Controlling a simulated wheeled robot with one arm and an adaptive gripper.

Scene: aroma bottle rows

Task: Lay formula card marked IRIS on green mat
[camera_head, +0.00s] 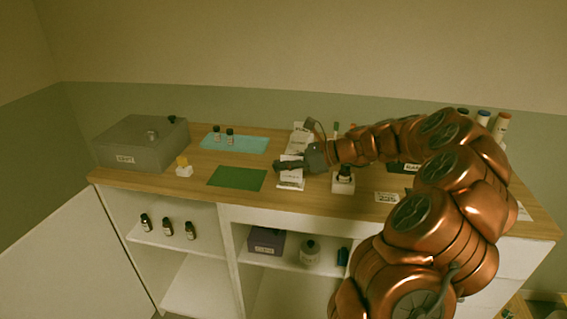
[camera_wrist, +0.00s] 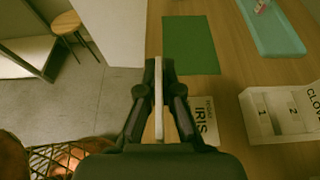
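The green mat (camera_head: 237,178) lies bare on the counter, left of my gripper (camera_head: 278,166); it also shows at the top of the wrist view (camera_wrist: 190,45). The card marked IRIS (camera_wrist: 204,122) shows in the wrist view beside my right finger, its left part hidden by the gripper. In the head view a white card (camera_head: 290,185) shows under my gripper. In the wrist view my fingers (camera_wrist: 159,72) are close together on a thin pale strip seen edge-on, which seems to belong to the IRIS card. Whether the card is off the counter is unclear.
A grey box (camera_head: 140,143) and a small yellow-topped item (camera_head: 183,167) stand left.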

